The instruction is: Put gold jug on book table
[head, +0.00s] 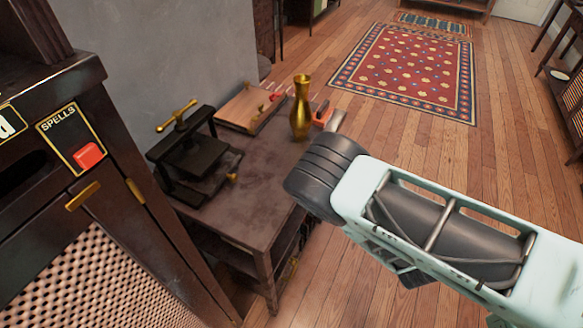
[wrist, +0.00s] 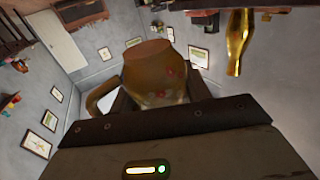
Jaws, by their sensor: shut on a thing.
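The gold jug (wrist: 155,80), a brownish-gold vessel with small flowers and a side handle, is between the fingers of my gripper (wrist: 158,97) in the wrist view. My gripper is shut on it. The wrist view is upside down, with the jug's flat base towards the top of the picture. In the head view the arm hides most of the gripper, and I cannot make out the jug clearly. The book table (head: 256,185) is a dark wooden table left of my arm, with the arm's end over its right side.
On the table stand a black press (head: 195,160), a wooden board (head: 247,108) and a tall gold vase (head: 301,108), which also shows in the wrist view (wrist: 238,45). Bare tabletop lies between them. A dark cabinet (head: 75,200) stands at left.

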